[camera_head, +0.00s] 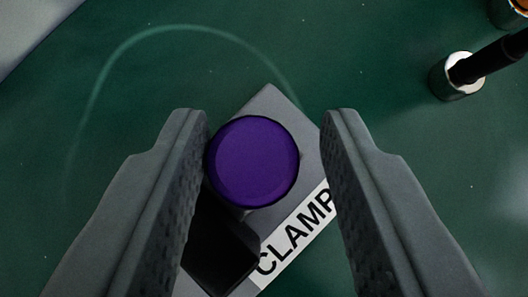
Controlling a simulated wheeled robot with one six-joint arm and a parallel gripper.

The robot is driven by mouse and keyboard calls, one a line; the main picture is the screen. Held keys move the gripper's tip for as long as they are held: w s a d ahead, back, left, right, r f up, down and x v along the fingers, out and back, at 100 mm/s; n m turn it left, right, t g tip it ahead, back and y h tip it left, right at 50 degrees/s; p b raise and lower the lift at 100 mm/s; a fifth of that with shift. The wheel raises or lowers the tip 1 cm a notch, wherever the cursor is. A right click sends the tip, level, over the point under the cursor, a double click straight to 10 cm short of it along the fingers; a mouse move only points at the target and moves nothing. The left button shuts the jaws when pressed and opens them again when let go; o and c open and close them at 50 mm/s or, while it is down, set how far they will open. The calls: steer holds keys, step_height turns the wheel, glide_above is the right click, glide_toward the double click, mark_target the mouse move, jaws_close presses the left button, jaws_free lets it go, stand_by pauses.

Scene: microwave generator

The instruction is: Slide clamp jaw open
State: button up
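The clamp is a grey block (309,157) with a white label (300,232) reading "CLAMP", seen from above in the head camera view. A round purple knob (251,161) stands over the block. A black part (219,248) lies below the knob, partly hidden by the left finger. My gripper (265,118) is open, with one grey finger on each side of the knob. The left finger is close to the knob's edge; I cannot tell whether it touches. A clear gap lies between the knob and the right finger. The lower end of the clamp is cut off by the frame.
A dark green surface with a faint curved line (180,29) surrounds the clamp. At the upper right is a silver round fitting (457,77) with a black rod (492,58). Another round part (510,12) is cut off at the corner. The area left of the clamp is clear.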

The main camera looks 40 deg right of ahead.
steer(key=v, duration=1.7)
steer(key=shift+r, duration=0.15)
steer(key=shift+s+a, duration=0.1)
